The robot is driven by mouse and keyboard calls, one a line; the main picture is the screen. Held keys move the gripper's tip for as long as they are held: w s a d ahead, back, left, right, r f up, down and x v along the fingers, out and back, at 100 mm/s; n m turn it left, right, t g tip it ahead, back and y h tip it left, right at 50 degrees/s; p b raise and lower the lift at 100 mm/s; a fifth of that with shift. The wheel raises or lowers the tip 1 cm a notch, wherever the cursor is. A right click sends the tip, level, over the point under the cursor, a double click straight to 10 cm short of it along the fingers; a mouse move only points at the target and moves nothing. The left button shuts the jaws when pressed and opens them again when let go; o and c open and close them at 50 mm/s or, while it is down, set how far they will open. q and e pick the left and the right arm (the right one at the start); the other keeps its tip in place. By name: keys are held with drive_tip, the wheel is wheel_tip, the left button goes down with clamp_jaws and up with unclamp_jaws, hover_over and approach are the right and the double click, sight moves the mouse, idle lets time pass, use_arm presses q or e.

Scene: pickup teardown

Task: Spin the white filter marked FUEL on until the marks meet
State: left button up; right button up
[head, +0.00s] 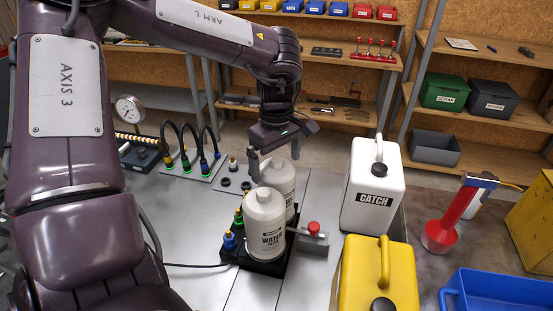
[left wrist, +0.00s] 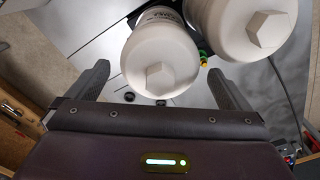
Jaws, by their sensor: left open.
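The rear white filter (head: 280,178) stands upright on the block, partly hidden behind the front white filter (head: 265,222), whose label reads WATER. The rear one's label is hidden in the head view. My left gripper (head: 275,160) is open, pointing down at the rear filter's top. In the left wrist view, a white filter with a hex top (left wrist: 160,60) lies ahead of and between the open fingers (left wrist: 160,88), with a gap on both sides. Its lettering is too small to read. The other filter (left wrist: 255,28) is at upper right. No alignment marks are visible.
A white CATCH jug (head: 372,190) stands right of the filters, and a yellow can (head: 375,275) stands in front of it. A red-knobbed clamp (head: 313,232) sits beside the black filter block (head: 262,266). Hoses with coloured fittings (head: 188,160) are at the left.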

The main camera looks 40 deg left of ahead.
use_arm(q)
drive_tip(key=shift+r+p, duration=1.3)
drive_tip(key=shift+r, duration=0.35)
drive_tip(key=shift+r, duration=0.25)
wheel_tip(320, 180, up, 6)
drive_tip(key=shift+r+b, duration=0.25)
drive_tip(key=shift+b, duration=0.5)
drive_tip(key=shift+r, duration=0.35)
